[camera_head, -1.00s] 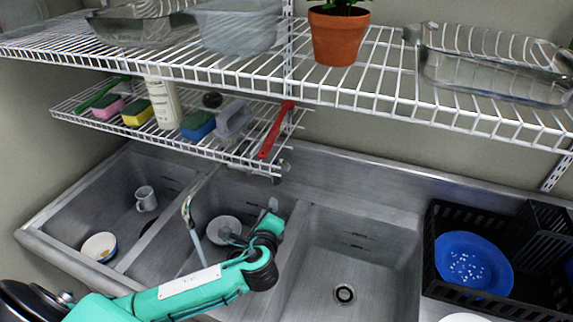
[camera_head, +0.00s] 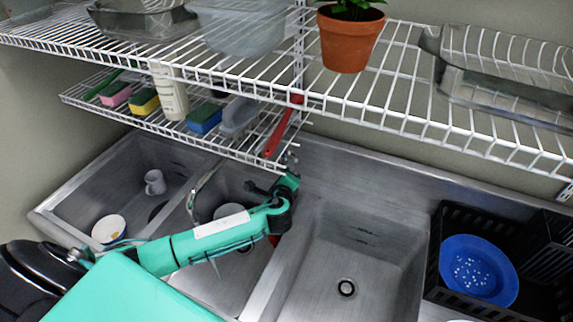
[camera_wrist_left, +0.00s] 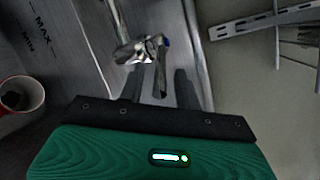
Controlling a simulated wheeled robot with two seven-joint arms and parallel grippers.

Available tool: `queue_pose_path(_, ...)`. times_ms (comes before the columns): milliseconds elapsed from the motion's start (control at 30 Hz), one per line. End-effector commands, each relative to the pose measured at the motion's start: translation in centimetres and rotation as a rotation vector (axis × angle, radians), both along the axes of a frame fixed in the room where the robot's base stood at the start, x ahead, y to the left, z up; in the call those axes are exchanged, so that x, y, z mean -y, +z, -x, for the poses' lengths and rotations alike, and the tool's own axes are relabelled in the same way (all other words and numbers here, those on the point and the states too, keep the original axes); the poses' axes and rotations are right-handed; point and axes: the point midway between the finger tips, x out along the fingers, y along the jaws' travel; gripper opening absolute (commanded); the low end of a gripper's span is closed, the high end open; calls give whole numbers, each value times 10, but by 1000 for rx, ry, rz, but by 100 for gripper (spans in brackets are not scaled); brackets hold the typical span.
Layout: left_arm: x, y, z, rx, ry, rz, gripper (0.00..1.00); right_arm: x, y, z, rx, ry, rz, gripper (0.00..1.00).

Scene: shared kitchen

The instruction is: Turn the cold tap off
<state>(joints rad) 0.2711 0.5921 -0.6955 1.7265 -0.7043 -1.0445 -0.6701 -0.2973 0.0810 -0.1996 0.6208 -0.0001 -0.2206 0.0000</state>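The tap's metal spout (camera_head: 193,203) curves over the middle basin. Its body at the back wall is largely behind the shelf and my arm. In the left wrist view, the tap (camera_wrist_left: 135,52) has a lever handle with a blue mark (camera_wrist_left: 166,42), apparently the cold one. My left gripper (camera_wrist_left: 161,80) has its two dark fingers apart. The lever extends between them, with no clear contact on either side. In the head view, my left gripper's teal body (camera_head: 288,183) is at the back of the sink, below the shelf. Whether water runs is unclear behind the arm.
A low wire shelf (camera_head: 200,135) with sponges, a bottle and a red-handled brush (camera_head: 280,132) hangs just above the gripper. A red mug (camera_wrist_left: 38,93) is in the basin below. The right basin (camera_head: 350,250) is clear. A black rack (camera_head: 433,250) stands to its right.

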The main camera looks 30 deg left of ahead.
Motion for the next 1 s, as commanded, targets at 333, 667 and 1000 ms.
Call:
queue_pose_path(333, -10, -6, -26, 0, 0, 0, 34, 0, 8, 0, 0, 1, 0, 36)
queue_pose_path(667, -11, -7, -27, 0, 0, 0, 28, 0, 8, 4, -4, 1, 0, 36)
queue_pose_path(1000, -10, -7, -27, -1, 1, 0, 0, -1, 8, 4, -4, 0, -1, 36)
